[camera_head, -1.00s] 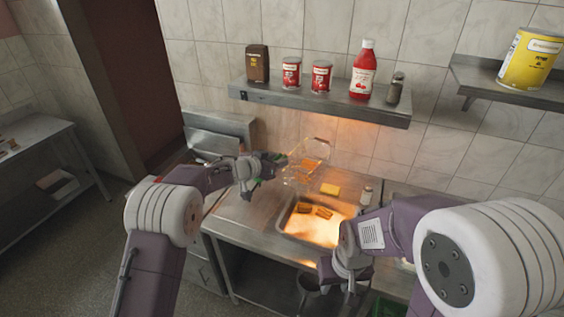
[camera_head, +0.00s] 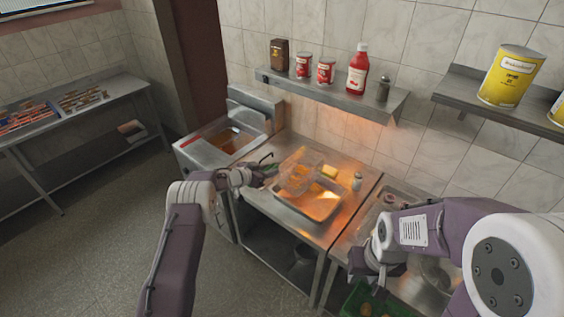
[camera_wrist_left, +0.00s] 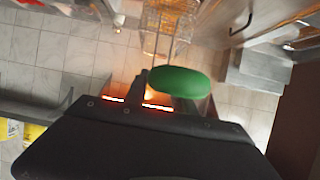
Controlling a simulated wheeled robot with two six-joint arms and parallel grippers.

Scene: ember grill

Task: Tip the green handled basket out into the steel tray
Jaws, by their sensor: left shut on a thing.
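My left gripper (camera_head: 262,174) is shut on the green handle (camera_wrist_left: 185,79) of the wire basket, clearest in the left wrist view. The wire basket (camera_head: 300,171) extends to the right of the gripper, over the back left part of the steel tray (camera_head: 337,208). It appears tilted, but its exact angle is hard to tell. Its wires also show in the left wrist view (camera_wrist_left: 166,32). Any pieces in the basket or tray are too blurred to make out in the orange glow. My right gripper (camera_head: 377,270) hangs over the counter at the lower right; its jaws are unclear.
A fryer (camera_head: 228,137) with brown oil stands left of the counter. A yellow block (camera_head: 329,172) and a small shaker (camera_head: 357,181) sit behind the tray. A wall shelf (camera_head: 330,92) with cans and bottles hangs above. A green crate (camera_head: 352,303) is at the lower right.

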